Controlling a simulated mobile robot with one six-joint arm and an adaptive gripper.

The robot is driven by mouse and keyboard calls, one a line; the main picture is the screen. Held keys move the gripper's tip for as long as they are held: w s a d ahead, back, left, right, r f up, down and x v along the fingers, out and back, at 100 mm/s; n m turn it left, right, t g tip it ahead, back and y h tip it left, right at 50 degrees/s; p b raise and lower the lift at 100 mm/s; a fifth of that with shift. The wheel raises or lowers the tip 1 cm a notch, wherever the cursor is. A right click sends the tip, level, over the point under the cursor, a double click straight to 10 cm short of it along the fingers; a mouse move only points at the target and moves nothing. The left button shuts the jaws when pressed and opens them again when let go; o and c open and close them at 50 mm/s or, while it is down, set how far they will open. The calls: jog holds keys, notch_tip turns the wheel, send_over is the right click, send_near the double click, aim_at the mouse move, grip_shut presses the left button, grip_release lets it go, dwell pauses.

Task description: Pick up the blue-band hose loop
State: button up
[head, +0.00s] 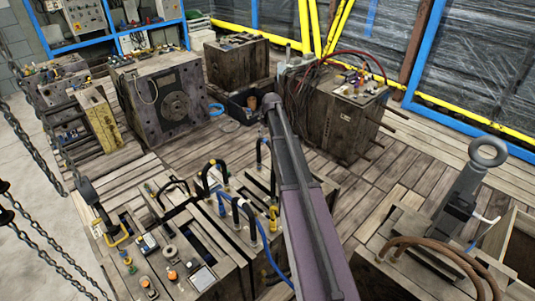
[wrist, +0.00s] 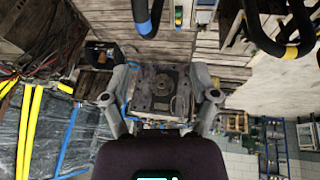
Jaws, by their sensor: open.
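In the wrist view the blue-band hose loop (wrist: 156,12) is a black bent hose with blue on it, cut off by the top edge. My gripper (wrist: 164,100) is open and empty. Its two grey fingers stand wide apart, with the loop apart from them and beyond their tips. A black loop with a yellow band (wrist: 268,42) is to its right. In the head view several black hose loops stand on the front mould blocks, including one with blue on its leg (head: 206,182); I cannot tell surely which is the blue-band one. My arm crosses there and my gripper is not discernible.
A mould block with a round hub (head: 175,105) stands behind, also between my fingers in the wrist view (wrist: 160,85). A block with red hoses (head: 335,115) stands right of it. Chains hang at left. A ringed grey post (head: 470,185) stands at right. Plank floor (head: 370,185) lies between.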

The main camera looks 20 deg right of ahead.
aim_at(266, 141)
jog(key=shift+w+d+r, duration=0.2)
jog(key=shift+w+d, duration=0.7)
jog(key=shift+d, duration=0.25)
jog(key=b+x, duration=0.7)
jog(key=x, duration=0.1)
jog(key=shift+w+f+b, duration=0.25)
jog(key=shift+b, duration=0.15)
jog(key=shift+f, duration=0.1)
jog(key=shift+b+x, duration=2.4)
jog(key=shift+x, duration=0.1)
jog(key=shift+d, duration=0.15)
grip_shut()
